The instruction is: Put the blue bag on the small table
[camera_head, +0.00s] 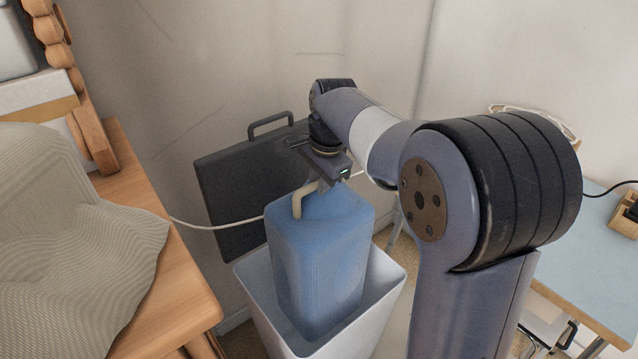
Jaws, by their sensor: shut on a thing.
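The blue bag (322,255) is a tall, boxy blue bag with a beige handle. It stands upright in the middle of the head view. My gripper (326,184) points down at its top and is shut on it near the handle; the exact grip is partly hidden. The bag's lower part is within the opening of a white bin (258,298); whether it touches the bottom is hidden. A table with a pale blue top (595,268) stands at the right, partly behind my arm; I cannot tell for sure that it is the small table.
A dark briefcase (228,190) leans against the wall behind the bin. A white cable (205,227) runs behind the bag. A wooden surface with a grey cloth (70,240) is at the left. A small wooden box (626,218) sits on the blue-topped table, whose front part is bare.

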